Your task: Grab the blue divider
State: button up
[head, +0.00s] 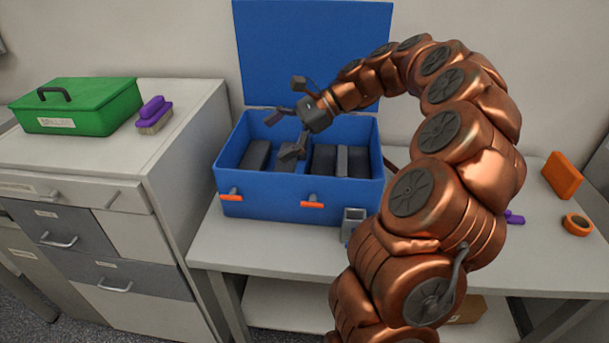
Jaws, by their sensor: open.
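The blue case (262,202) stands open on the bench with its blue lid (315,50) raised behind it. Several dark blocks (323,160) stand upright inside, with a thin greyish upright piece (341,161) between two of them at the right. Blue shows between the blocks left of the middle, but I cannot tell a separate blue divider from the case's own blue inside. My gripper (279,136) is above the left half of the case, its fingers spread and nothing between them. The lower finger overlaps the blocks in the picture and hides part of the inside.
Two orange latches (312,205) are on the case front. A small grey holder (352,224) stands at its front right. A green box (80,108) and a purple brush (153,113) sit on the cabinet at left. An orange block (562,175) and orange roll (577,224) lie right.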

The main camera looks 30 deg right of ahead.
aim_at(307, 144)
jog(key=w+d+f+m+t+b, duration=0.1)
jog(key=d+f+m+t, duration=0.2)
jog(key=d, duration=0.5)
jog(key=d+f+m+t+b, duration=0.1)
jog(key=d+f+m+b, duration=0.2)
jog(key=d, duration=0.6)
jog(key=shift+m, duration=0.6)
jog(key=shift+p+x, duration=0.85)
jog(key=shift+x, duration=3.3)
jog(key=shift+s+d+f, duration=0.1)
jog(key=c, duration=1.5)
